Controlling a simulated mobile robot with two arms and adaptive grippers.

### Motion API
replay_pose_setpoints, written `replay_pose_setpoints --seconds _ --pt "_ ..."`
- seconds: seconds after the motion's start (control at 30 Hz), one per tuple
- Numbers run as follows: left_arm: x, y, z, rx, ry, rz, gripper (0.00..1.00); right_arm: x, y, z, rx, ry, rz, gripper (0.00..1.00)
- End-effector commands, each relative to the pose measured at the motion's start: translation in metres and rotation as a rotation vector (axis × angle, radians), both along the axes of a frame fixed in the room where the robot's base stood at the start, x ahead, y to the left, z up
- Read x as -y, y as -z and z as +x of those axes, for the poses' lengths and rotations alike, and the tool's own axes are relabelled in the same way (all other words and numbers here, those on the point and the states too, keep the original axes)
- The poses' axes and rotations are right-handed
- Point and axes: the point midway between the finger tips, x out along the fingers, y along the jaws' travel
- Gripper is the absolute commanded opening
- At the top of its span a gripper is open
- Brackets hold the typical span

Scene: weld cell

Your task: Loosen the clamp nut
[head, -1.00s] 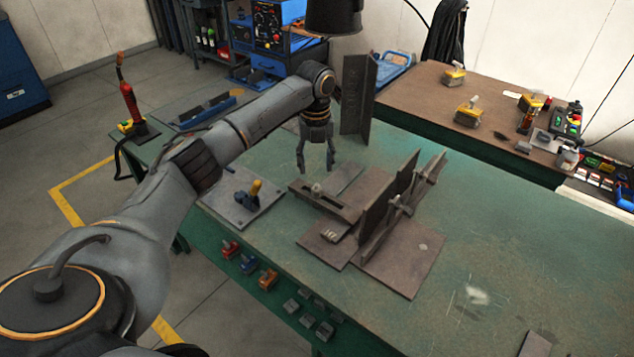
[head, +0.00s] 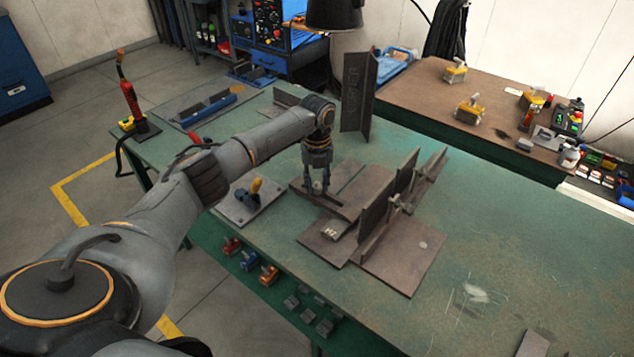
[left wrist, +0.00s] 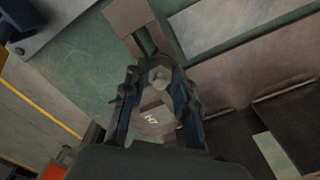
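The clamp nut (left wrist: 159,75) is a small, light grey, rounded piece on the slotted clamp bar (left wrist: 140,30). My left gripper (head: 317,191) points down over the bar (head: 330,204). In the left wrist view, the fingertips of my left gripper (left wrist: 158,82) are apart, one on either side of the nut. I cannot tell whether either finger touches it. In the head view the fingers largely hide the nut. A tag marked H7 (left wrist: 153,118) shows between the fingers. My right gripper is not in view.
Upright plates (head: 390,205) of the fixture stand just right of the clamp. A tall angle piece (head: 357,92) stands behind. The green table (head: 500,240) is mostly clear at right.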

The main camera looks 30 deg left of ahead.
Motion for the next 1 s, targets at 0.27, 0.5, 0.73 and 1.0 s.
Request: replay_pose_setpoints --seconds 0.27,0.5,0.73,1.0 --pt "0.0 0.0 0.0 -0.001 -0.007 0.001 0.0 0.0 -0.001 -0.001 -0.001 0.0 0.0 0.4" --pt "0.0 -0.002 -0.001 -0.002 -0.079 -0.001 0.0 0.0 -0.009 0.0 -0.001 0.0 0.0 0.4" --pt "0.0 -0.003 -0.001 -0.003 -0.245 -0.001 0.0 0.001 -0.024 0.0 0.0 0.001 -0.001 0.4" --pt "0.0 -0.003 0.0 -0.002 -0.5 -0.002 0.0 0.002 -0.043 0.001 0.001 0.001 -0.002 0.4"
